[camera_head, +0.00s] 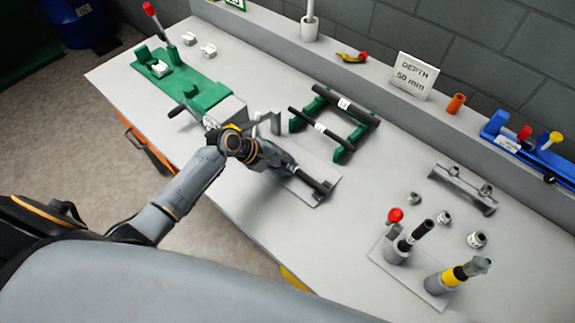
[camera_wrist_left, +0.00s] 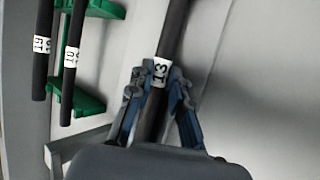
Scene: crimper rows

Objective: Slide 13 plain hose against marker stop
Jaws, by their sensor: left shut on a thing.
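The plain hose marked 13 (camera_wrist_left: 161,72) is black with a white label. In the wrist view my left gripper (camera_wrist_left: 160,95) is shut around it, with the label between the fingertips and the hose running on beyond them. In the head view my left gripper (camera_head: 285,165) is low over a light plate (camera_head: 303,196). The dark hose end (camera_head: 313,181) points right and down toward the plate's right edge. A grey upright bracket (camera_head: 268,124) stands behind the gripper. I cannot tell which part is the marker stop or whether the hose touches it. My right gripper is not in view.
A green rack (camera_head: 343,155) holds two black hoses, labelled 19 (camera_wrist_left: 40,45) and 10 (camera_wrist_left: 71,55) in the wrist view. A green fixture (camera_head: 205,98) is at left. A two-post stand (camera_head: 376,252) and small fittings (camera_head: 477,239) are at right. A "DEPTH 50 mm" sign (camera_head: 411,76) stands behind.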

